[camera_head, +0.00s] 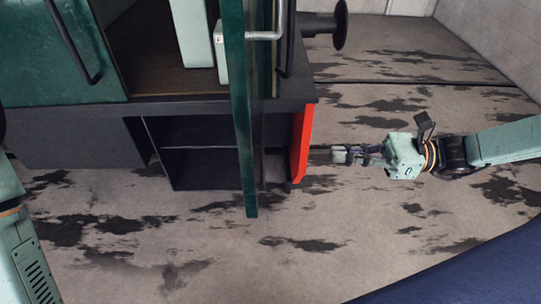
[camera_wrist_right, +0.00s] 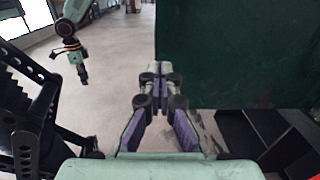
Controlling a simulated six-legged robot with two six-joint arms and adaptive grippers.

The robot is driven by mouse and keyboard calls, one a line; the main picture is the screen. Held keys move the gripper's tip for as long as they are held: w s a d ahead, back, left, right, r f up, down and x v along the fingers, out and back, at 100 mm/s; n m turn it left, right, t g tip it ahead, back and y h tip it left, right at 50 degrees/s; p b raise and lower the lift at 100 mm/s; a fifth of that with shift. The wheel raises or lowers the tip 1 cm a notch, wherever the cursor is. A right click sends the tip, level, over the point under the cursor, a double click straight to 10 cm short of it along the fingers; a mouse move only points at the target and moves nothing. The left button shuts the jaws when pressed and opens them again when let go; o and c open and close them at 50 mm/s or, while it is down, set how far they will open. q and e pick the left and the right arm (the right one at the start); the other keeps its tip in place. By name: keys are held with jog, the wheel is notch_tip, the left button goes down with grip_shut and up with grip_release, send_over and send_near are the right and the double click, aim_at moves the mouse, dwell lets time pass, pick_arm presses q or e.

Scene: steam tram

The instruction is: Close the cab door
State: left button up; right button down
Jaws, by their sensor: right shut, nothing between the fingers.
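The dark green cab door (camera_head: 240,110) stands open in the head view, seen nearly edge-on and sticking out from the tram toward me. A grey bar handle (camera_head: 268,36) is near its top. My right gripper (camera_head: 342,155) is shut and empty, to the right of the door and pointing left at it. In the right wrist view the door's flat face (camera_wrist_right: 240,55) fills the upper right, and the fingertips (camera_wrist_right: 161,80) overlap its left edge; contact is unclear. My left gripper (camera_wrist_right: 83,76) shows small at upper left there, its jaws too small to judge.
The cab doorway (camera_head: 165,60) is open, with dark steps (camera_head: 195,165) below and a red step edge (camera_head: 301,143). A black round buffer (camera_head: 340,25) sticks out behind. The stained floor (camera_head: 390,75) to the right is clear up to a pale wall.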

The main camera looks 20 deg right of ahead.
jog(key=b, duration=0.3)
send_near(254, 155)
jog(key=x, duration=0.1)
jog(key=b+x, duration=0.1)
jog(key=x, duration=0.1)
jog(key=b+x, duration=0.1)
jog(key=x, duration=0.1)
jog(key=shift+s+a+r, duration=0.1)
jog(key=shift+s+r, duration=0.15)
jog(key=shift+s, duration=0.15)
jog(key=shift+x, duration=0.75)
jog(key=shift+w+a+r, duration=0.1)
jog(key=shift+w+a, duration=0.1)
jog(key=shift+d, duration=0.1)
